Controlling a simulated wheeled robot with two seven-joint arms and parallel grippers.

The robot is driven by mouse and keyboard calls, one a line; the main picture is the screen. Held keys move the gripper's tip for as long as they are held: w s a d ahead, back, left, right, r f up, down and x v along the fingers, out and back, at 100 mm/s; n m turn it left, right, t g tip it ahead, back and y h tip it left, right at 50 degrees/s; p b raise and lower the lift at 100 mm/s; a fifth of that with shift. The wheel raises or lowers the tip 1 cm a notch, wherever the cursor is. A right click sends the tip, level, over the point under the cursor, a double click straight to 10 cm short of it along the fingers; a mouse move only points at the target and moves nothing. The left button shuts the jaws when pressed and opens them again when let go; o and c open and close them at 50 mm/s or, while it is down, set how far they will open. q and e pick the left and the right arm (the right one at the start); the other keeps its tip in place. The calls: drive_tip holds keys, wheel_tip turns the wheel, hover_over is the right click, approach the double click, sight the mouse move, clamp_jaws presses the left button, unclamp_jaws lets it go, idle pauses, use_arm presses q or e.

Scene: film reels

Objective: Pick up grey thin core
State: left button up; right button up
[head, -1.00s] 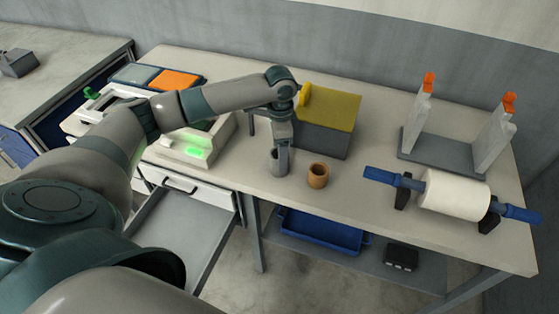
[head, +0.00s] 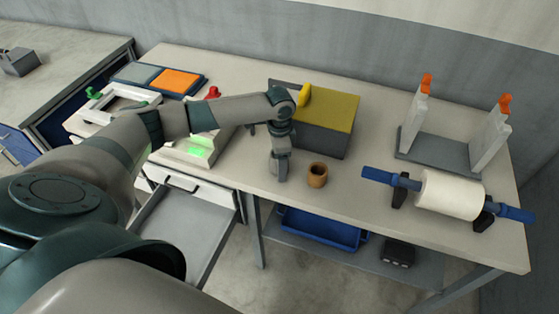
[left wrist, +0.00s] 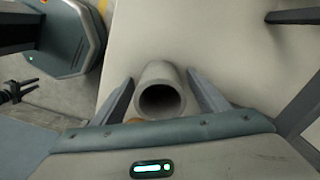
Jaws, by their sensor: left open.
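The grey thin core (left wrist: 159,76) is an upright hollow tube. In the left wrist view it sits between the two fingers of my left gripper (left wrist: 160,84), with its open end toward the camera. The fingers are open, one on each side, and I cannot tell whether either touches it. In the head view my left gripper (head: 281,174) points down at the tabletop, and it mostly hides the core. My right gripper is not in view.
A brown core (head: 317,175) stands just right of my left gripper. A yellow-topped grey box (head: 328,110) is close behind. A white roll on a blue bar (head: 452,194) and a stand with orange-tipped posts (head: 440,155) are at right. An open drawer (head: 185,230) juts out in front.

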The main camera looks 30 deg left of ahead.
use_arm(q)
drive_tip(key=c, duration=1.2)
drive_tip(key=shift+o, duration=0.2)
drive_tip(key=shift+o, duration=0.2)
drive_tip(key=shift+r, duration=0.1)
drive_tip(key=shift+w+r+b, duration=0.1)
drive_tip(key=shift+r+b, duration=0.3)
drive_tip(key=shift+r, duration=0.15)
wheel_tip(320, 180, up, 2)
drive_tip(key=shift+r+b, duration=0.1)
drive_tip(key=shift+b, duration=0.5)
drive_tip(key=s+d+r+b, duration=0.3)
drive_tip(key=s+d+r, duration=0.2)
drive_tip(key=d, duration=0.5)
wheel_tip(320, 180, up, 3)
drive_tip(key=shift+s+d+f, duration=0.2)
drive_tip(key=shift+d, duration=0.05)
